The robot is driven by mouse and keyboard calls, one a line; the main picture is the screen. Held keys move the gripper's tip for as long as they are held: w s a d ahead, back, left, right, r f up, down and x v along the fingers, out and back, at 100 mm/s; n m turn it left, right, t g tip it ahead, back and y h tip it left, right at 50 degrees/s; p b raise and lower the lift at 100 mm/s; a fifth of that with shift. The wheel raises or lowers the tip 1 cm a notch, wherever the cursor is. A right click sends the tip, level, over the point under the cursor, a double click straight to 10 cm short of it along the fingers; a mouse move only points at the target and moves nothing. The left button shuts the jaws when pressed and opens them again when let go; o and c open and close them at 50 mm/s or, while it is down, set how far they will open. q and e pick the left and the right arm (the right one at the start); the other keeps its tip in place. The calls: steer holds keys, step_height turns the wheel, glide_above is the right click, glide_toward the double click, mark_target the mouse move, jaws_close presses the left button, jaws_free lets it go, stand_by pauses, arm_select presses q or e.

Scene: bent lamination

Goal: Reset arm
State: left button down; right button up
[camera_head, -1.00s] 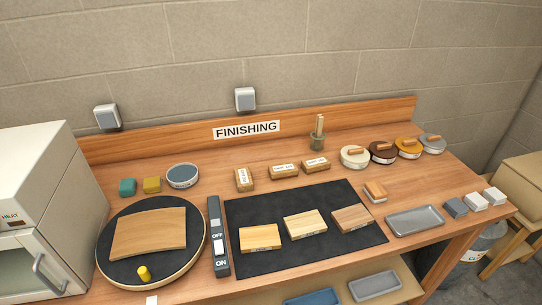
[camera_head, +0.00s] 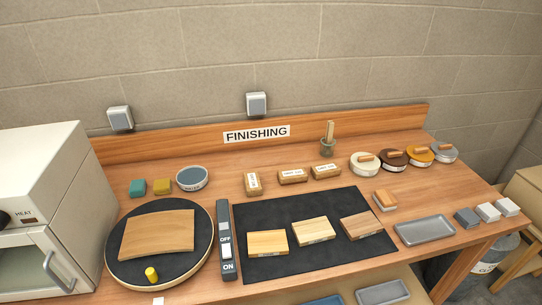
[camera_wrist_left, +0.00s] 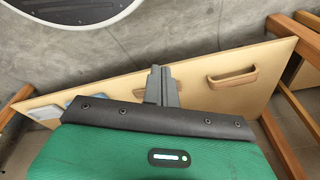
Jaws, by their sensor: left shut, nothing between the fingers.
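My left gripper (camera_wrist_left: 160,75) shows in the left wrist view, with its grey fingers together and nothing between them. It points towards a pale wooden panel (camera_wrist_left: 120,72) with a wooden handle, above a grey floor; whether it touches the panel cannot be told. Neither gripper shows in the head view, and my right gripper is in no view.
The bench in the head view holds a curved wooden panel (camera_head: 158,235) on a black round turntable (camera_head: 205,255), a black mat (camera_head: 300,262) with three wood blocks, a grey tray (camera_head: 424,230) and several tins. A white heater (camera_head: 60,170) stands at the left.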

arm_select(q)
steer(key=s+a+f+g, duration=0.1)
steer(key=s+a+f, duration=0.2)
steer(key=s+f, duration=0.9)
steer(key=s, duration=0.3)
steer(key=shift+s+f, duration=0.1)
